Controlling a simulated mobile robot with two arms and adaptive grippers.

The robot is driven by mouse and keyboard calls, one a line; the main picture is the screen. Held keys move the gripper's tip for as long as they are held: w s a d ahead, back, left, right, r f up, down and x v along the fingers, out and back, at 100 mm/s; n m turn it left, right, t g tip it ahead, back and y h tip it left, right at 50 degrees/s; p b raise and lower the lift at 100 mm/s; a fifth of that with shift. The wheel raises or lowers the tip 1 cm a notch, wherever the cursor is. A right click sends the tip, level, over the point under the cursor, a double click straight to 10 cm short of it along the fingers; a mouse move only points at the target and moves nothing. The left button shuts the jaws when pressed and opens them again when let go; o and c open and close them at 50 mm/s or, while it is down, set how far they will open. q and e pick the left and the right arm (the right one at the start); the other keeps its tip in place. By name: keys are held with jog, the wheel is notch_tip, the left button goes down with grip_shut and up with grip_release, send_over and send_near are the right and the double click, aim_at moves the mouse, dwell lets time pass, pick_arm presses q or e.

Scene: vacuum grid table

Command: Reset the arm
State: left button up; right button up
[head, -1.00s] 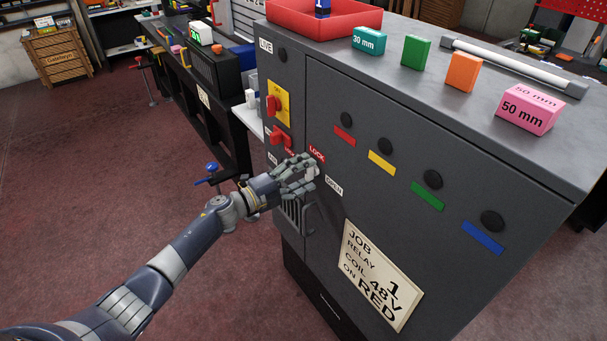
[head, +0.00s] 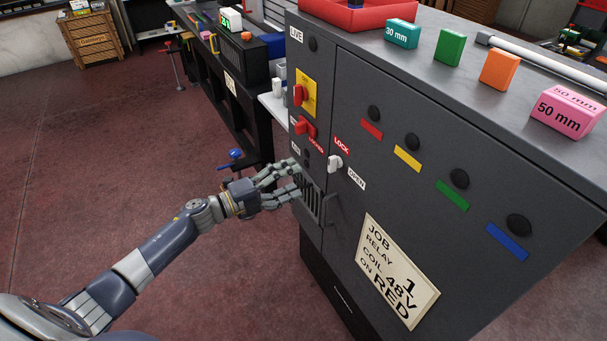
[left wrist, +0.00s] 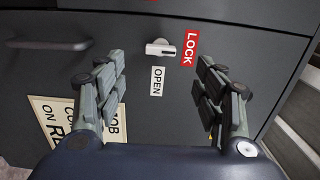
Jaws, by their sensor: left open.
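My left gripper (head: 292,183) is open and empty. It is in front of the left side of the grey cabinet (head: 420,215), a little left of and below the small white latch knob (head: 335,163). The knob sits between a red LOCK label (head: 341,146) and a white OPEN label (head: 357,179). In the left wrist view, the knob (left wrist: 160,48) shows beyond and between the two spread fingers (left wrist: 160,95), apart from both. My right gripper is not in view.
Red switches (head: 304,127) sit on the cabinet's left panel. A pink 50 mm block (head: 566,112), an orange block (head: 499,69), a green block (head: 450,47) and a teal 30 mm block (head: 402,33) stand on top. Open floor (head: 100,180) lies to the left.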

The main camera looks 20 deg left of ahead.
pick_arm(q)
jog(key=shift+s+a, duration=0.25)
jog(key=shift+s, duration=0.05)
jog(key=s+a+f+n+y, duration=0.25)
jog(key=f+n, duration=0.25)
jog(key=f, duration=0.4)
jog(key=s+a+f+n+y, duration=0.15)
jog(key=f+n+y, duration=0.25)
jog(key=f, duration=0.5)
jog(key=s+a+f+n+g+y, duration=0.1)
jog(key=s+f+n+g+y, duration=0.15)
jog(key=s+f, duration=0.4)
jog(key=s+a+f+n+g+y, duration=0.1)
jog(key=s+f+n, duration=0.25)
jog(key=f, duration=0.65)
jog(key=s+d+f+n+g+y, duration=0.1)
jog(key=s+d+f+n+g, duration=0.25)
jog(key=s+f, duration=0.9)
jog(key=s+d+f+n+g, duration=0.1)
jog(key=s+d+f+g, duration=0.1)
jog(key=s, duration=0.6)
jog(key=s+d+f+n+g, duration=0.2)
jog(key=s, duration=0.6)
jog(key=s+d+f+n+g, duration=0.1)
jog(key=s+d+f+g, duration=0.1)
jog(key=s, duration=0.6)
jog(key=shift+s+d+f, duration=0.2)
jog(key=shift+s, duration=0.2)
jog(key=shift+n, duration=0.25)
